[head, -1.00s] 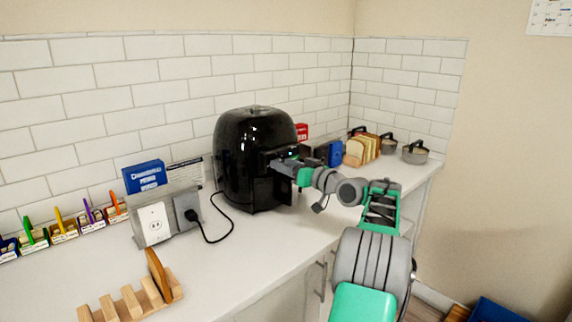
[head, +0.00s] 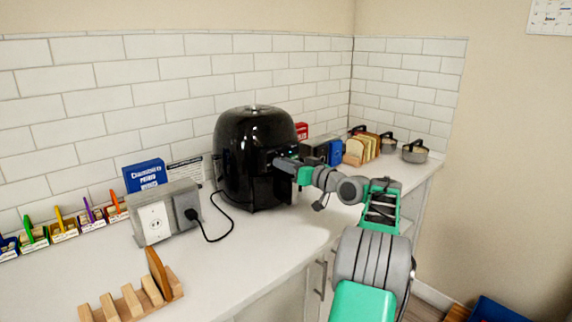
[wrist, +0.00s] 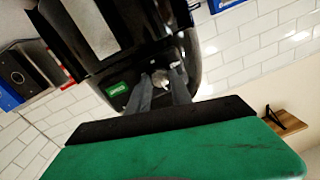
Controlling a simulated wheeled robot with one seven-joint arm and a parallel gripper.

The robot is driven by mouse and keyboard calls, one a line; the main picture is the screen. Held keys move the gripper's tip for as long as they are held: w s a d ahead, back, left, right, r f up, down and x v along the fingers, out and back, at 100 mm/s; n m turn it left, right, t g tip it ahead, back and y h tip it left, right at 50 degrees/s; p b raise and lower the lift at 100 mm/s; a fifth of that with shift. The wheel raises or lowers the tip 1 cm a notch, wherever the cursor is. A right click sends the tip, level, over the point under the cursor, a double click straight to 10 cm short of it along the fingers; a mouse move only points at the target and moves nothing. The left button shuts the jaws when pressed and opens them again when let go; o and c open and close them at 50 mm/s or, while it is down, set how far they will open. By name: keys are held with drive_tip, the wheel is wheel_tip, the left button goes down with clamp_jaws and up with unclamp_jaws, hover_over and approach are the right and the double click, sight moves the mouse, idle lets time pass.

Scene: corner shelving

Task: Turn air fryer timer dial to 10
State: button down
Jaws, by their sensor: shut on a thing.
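The black air fryer (head: 245,150) stands on the white counter against the tiled wall. My gripper (head: 278,163) is at its front, at the upper right part of the body in the head view. In the wrist view, my gripper's two grey fingers (wrist: 160,88) close around a small round grey dial (wrist: 160,78) on the dark front panel. A green label (wrist: 119,89) sits beside the dial. The dial's markings are too small to read, and in the head view my gripper hides the dial.
A power cord runs from the fryer to an outlet box (head: 155,218) on the left. A blue box (head: 145,175) stands behind it. Bread slices (head: 365,147) and lidded pots (head: 415,151) stand to the right. A wooden rack (head: 132,303) lies at the counter's front left.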

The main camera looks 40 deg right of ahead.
drive_tip(key=shift+m+p, duration=0.3)
drive_tip(key=shift+f+m+t+h+p, duration=0.1)
drive_tip(key=shift+m+t+h+p, duration=0.2)
drive_tip(key=shift+m+p, duration=4.55)
drive_tip(key=shift+m+b, duration=0.85)
drive_tip(key=shift+m, duration=0.2)
drive_tip(key=c, duration=1.1)
unclamp_jaws()
drive_tip(key=shift+c, duration=0.2)
